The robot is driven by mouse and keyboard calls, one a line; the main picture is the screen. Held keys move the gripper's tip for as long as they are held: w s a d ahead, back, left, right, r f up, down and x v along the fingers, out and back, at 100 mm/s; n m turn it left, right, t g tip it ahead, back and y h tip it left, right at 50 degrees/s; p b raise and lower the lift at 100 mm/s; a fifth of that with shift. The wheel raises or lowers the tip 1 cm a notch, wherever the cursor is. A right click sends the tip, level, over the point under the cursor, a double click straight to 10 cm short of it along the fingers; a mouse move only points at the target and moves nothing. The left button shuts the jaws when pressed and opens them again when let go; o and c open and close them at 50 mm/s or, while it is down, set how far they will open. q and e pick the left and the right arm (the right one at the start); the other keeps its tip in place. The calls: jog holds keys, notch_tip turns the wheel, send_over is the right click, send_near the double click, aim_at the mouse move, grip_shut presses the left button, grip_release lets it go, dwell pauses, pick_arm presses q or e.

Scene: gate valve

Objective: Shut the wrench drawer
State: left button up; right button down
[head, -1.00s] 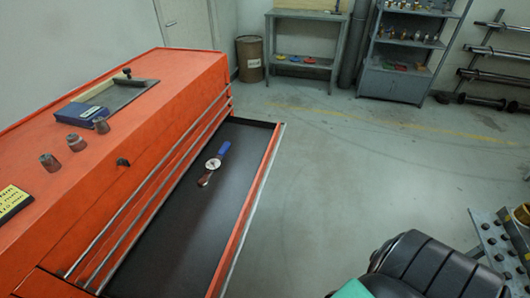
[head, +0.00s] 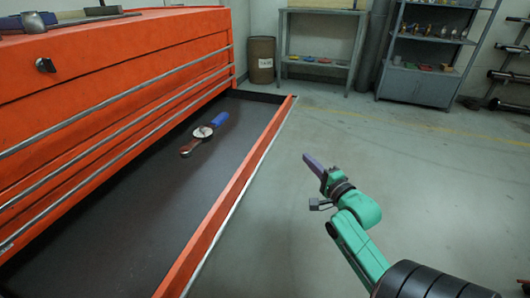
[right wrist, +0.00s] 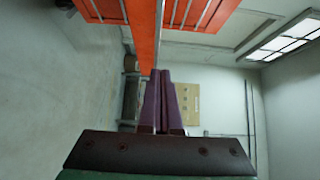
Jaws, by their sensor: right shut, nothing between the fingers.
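The wrench drawer (head: 110,210) of the orange tool cabinet (head: 120,80) stands pulled out in the head view, with a dark lining and an orange front panel (head: 235,190). A wrench (head: 204,133) with a blue handle and a round dial lies inside towards the far end. My right gripper (head: 308,160) is shut and empty, to the right of the drawer front and apart from it. In the right wrist view its two purple fingers (right wrist: 165,100) are together, and an orange panel (right wrist: 145,30) shows beyond their tips. My left gripper is not in view.
A brown barrel (head: 262,60), a grey workbench (head: 318,62) and a grey shelf unit (head: 425,50) stand at the back. The floor right of the drawer is clear.

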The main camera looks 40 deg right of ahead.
jog(key=b, duration=0.3)
send_near(276, 137)
jog(key=w+d, duration=0.3)
jog(key=shift+w+a+f+b, duration=0.15)
jog(key=shift+w+a+b, duration=0.45)
jog(key=shift+w, duration=0.35)
jog(key=shift+w+a, duration=0.35)
jog(key=shift+w, duration=0.05)
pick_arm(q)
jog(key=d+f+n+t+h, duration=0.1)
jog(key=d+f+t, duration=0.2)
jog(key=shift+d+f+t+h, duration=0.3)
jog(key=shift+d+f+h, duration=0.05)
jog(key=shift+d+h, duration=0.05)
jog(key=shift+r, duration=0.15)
pick_arm(e)
jog(key=shift+w+a, duration=0.1)
